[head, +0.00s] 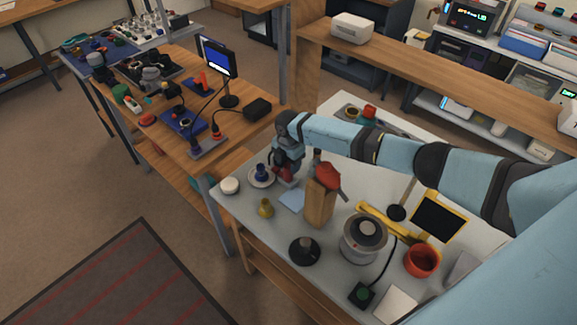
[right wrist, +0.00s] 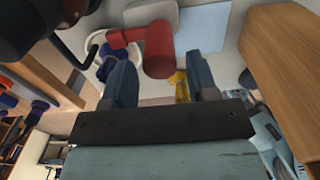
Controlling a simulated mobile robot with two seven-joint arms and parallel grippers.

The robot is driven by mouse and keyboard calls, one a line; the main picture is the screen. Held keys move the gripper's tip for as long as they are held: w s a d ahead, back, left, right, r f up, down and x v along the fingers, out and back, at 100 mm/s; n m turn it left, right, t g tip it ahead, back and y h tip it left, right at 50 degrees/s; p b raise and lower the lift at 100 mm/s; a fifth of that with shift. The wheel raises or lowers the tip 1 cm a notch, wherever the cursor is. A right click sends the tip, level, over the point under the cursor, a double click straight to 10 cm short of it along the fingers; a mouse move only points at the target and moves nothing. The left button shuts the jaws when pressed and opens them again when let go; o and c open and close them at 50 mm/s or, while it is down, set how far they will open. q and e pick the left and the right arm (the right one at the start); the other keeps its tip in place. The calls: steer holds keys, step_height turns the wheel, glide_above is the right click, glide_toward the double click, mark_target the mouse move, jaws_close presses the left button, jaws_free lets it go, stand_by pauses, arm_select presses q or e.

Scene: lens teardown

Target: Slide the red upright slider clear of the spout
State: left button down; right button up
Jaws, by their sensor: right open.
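A red upright cylinder with a short red side arm, which looks like the slider (right wrist: 158,50), stands just beyond my right gripper's fingertips in the right wrist view. In the head view the red slider (head: 285,174) is small and partly covered by my right gripper (head: 282,165). My right gripper also shows in the right wrist view (right wrist: 163,76); its two blue-grey fingers are apart, with the red cylinder ahead of the gap between them and nothing held. I cannot clearly pick out the spout. My left gripper is not in view.
A wooden block (head: 320,205) with a red top stands close to the right of the gripper. A white saucer (head: 262,183) with a blue piece (head: 261,171) lies to the left. A yellow flask (head: 265,208) and a pale blue sheet (head: 292,199) are nearer the front.

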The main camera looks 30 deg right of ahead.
step_height(320, 180, up, 12)
steer(key=b, duration=0.1)
steer(key=shift+s, duration=0.1)
stand_by(0.5)
